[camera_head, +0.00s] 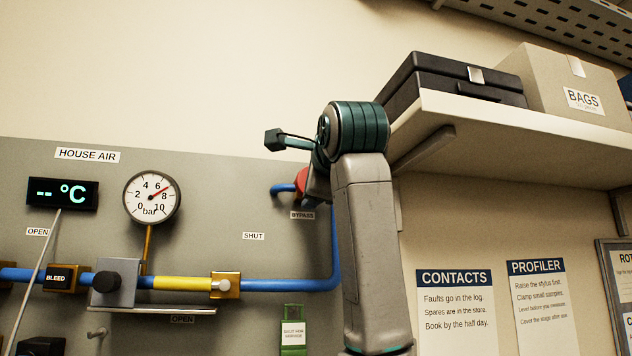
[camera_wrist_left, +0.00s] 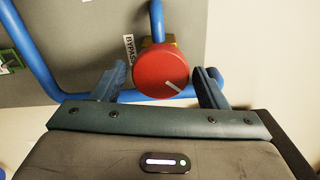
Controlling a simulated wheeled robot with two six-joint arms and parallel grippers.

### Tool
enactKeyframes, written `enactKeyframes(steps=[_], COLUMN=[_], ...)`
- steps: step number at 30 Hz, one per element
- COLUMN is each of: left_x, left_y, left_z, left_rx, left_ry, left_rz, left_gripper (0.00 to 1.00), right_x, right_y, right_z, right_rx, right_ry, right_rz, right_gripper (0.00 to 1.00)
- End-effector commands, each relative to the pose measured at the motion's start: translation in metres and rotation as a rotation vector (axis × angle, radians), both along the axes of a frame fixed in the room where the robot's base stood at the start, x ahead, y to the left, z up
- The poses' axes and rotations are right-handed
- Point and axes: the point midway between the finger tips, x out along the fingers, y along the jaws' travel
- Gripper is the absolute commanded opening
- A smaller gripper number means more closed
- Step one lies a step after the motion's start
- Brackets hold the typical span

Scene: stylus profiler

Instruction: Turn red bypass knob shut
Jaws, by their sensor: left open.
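The red bypass knob (camera_wrist_left: 161,70) is round, with a white pointer line running slantwise toward its lower right edge in the left wrist view. It sits on a brass fitting on blue pipe, beside the BYPASS label (camera_wrist_left: 129,49). In the head view the red knob (camera_head: 301,181) shows only in part, the rest hidden by my left arm. My left gripper (camera_wrist_left: 163,82) is open, with one finger on each side of the knob and visible gaps. Its fingers are mostly hidden in the head view. My right gripper is in neither view.
A shelf (camera_head: 500,119) with a black case (camera_head: 455,80) and a BAGS box (camera_head: 565,82) juts out right of my arm. A gauge (camera_head: 152,197), a blue pipe (camera_head: 290,286) and a green tag (camera_head: 293,330) are on the grey panel.

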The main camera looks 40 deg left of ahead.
Motion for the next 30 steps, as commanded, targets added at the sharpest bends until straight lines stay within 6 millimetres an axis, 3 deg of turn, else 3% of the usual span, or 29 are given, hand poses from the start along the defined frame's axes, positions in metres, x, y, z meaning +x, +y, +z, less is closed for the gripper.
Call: enactKeyframes(steps=[6,14,17,27,30], left_x=[-0.0001,-0.0001,0.0,0.0003,0.0005], left_y=[0.0001,0.0001,0.0,-0.0002,-0.0003], left_z=[0.0001,-0.0001,-0.0003,-0.0013,-0.0014], left_rx=[0.042,0.04,0.0,-0.391,-0.449], left_ry=[0.049,0.049,0.001,-0.455,-0.523], left_rz=[0.0,0.0,0.0,0.0,0.001], left_gripper=[0.67,0.18,0.18,0.18,0.18], right_x=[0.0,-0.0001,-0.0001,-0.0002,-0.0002], right_y=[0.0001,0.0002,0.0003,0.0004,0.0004], right_z=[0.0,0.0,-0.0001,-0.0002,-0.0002], right_rx=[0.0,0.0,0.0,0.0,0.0], right_ry=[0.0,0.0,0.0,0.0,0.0], right_rz=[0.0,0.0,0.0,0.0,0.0], right_gripper=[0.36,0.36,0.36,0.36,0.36])
